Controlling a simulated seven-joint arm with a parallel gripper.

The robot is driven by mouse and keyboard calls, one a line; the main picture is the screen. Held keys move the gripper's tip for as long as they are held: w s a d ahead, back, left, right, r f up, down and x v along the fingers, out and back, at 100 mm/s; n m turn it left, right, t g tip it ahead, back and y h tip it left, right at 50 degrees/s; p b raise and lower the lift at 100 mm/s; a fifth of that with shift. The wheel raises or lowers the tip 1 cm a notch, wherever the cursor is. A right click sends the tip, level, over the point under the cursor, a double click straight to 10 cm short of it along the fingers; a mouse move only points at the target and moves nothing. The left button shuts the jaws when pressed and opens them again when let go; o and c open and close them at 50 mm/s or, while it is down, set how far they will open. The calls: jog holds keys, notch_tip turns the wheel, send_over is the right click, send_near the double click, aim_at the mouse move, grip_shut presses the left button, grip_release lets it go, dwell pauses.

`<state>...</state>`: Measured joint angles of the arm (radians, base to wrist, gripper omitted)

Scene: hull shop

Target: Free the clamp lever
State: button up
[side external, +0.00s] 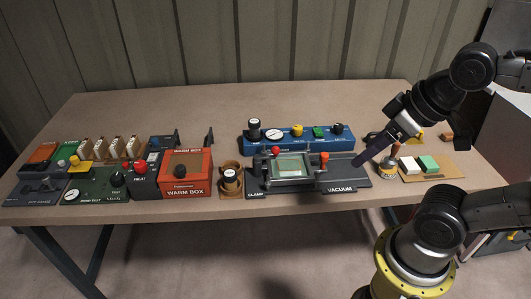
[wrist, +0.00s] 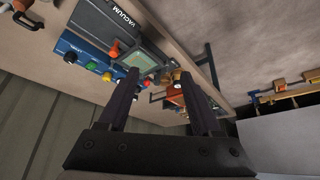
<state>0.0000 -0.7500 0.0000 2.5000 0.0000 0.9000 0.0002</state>
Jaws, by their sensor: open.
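The clamp-and-vacuum fixture (side external: 345,172) is a dark plate with a framed greenish panel (side external: 291,166) at the front middle of the bench. A red knob (side external: 276,151) stands behind the panel on the CLAMP side; it looks like the clamp lever's end, but its shaft is unclear. An orange-red knob (side external: 324,157) stands at the VACUUM side and shows in the wrist view (wrist: 115,49). My gripper (side external: 358,163) is above the fixture's right end, apart from both knobs. In the wrist view, my two fingers (wrist: 158,75) are spread with nothing held, partly hiding the fixture.
A blue box with dials and knobs (side external: 299,138) stands behind the fixture. A cup-like holder (side external: 230,178) and the orange WARM BOX (side external: 187,175) stand left. A small pot with a brush (side external: 387,166) and a tan board with blocks (side external: 440,171) lie right.

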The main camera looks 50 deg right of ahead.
jog(key=shift+c, duration=1.1)
jog(key=shift+s+m, duration=0.3)
jog(key=shift+c, duration=1.2)
jog(key=shift+m+g, duration=0.3)
jog(key=shift+m, duration=0.4)
jog(key=r, duration=0.2)
jog(key=w+r, duration=0.1)
jog(key=r, duration=0.1)
jog(key=shift+w+a+r, duration=0.1)
jog(key=shift+w+a, duration=0.05)
jog(key=shift+w, duration=0.05)
jog(key=c, duration=0.5)
jog(key=shift+m+g, duration=0.4)
jog(key=shift+m, duration=0.4)
jog(key=w+r, duration=0.1)
jog(key=r, duration=0.1)
jog(key=w+r, duration=0.2)
jog(key=shift+w, duration=0.25)
jog(key=w+d+m+g+y, duration=0.1)
jog(key=w+d+m+g, duration=0.15)
jog(key=w, duration=0.75)
jog(key=w+d+m+g, duration=0.2)
jog(key=w+d, duration=0.1)
jog(key=w, duration=0.8)
jog(key=w+d+f+m+g, duration=0.1)
jog(key=w+d+f, duration=0.3)
jog(key=f, duration=0.5)
jog(key=shift+w+d+f+y, duration=0.2)
jog(key=shift+w+y, duration=0.2)
jog(key=shift+w, duration=0.45)
